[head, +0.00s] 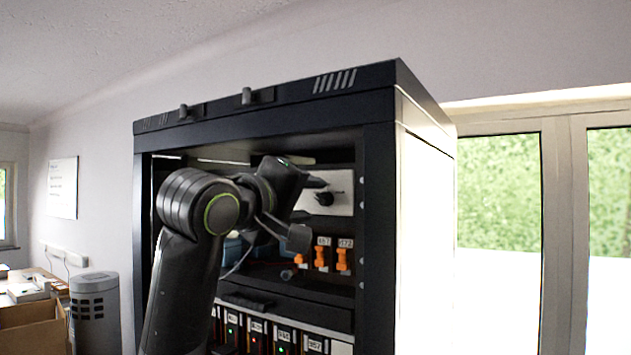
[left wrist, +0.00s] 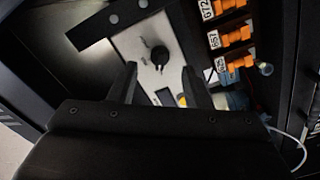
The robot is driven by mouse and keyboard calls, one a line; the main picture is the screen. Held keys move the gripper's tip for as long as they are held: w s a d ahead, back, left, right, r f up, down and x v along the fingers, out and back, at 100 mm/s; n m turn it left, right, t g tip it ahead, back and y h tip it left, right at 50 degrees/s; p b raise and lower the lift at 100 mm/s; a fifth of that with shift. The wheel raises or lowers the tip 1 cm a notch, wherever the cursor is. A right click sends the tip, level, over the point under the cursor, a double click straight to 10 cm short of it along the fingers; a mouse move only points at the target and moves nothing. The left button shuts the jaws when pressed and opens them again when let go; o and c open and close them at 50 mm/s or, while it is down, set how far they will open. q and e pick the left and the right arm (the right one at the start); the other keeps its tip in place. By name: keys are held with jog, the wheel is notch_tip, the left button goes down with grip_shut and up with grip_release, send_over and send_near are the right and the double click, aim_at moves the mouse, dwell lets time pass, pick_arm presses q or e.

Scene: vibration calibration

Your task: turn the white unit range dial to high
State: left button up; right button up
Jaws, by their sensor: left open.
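The white unit (head: 338,188) is a pale panel in the upper right of the open black cabinet. Its black range dial (head: 324,198) shows just beyond my left gripper (head: 312,208). In the left wrist view the white unit (left wrist: 139,41) is tilted, and the dial (left wrist: 159,55) has a small pointer. My left gripper (left wrist: 160,80) is open and empty, its two dark fingers apart in front of the panel, with the dial beyond the gap between them. I cannot read the dial's markings. My right gripper is in neither view.
The black cabinet (head: 377,230) frames the work space with side posts and a top. Orange connectors (head: 342,259) with number labels sit below the white unit. A row of labelled modules (head: 282,338) with lights stands lower down. A cardboard box (head: 32,328) is at far left.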

aim_at(319, 199)
pick_arm(q)
jog(key=shift+p+x, duration=0.55)
jog(key=shift+x, duration=1.1)
jog(key=shift+s, duration=0.1)
grip_shut()
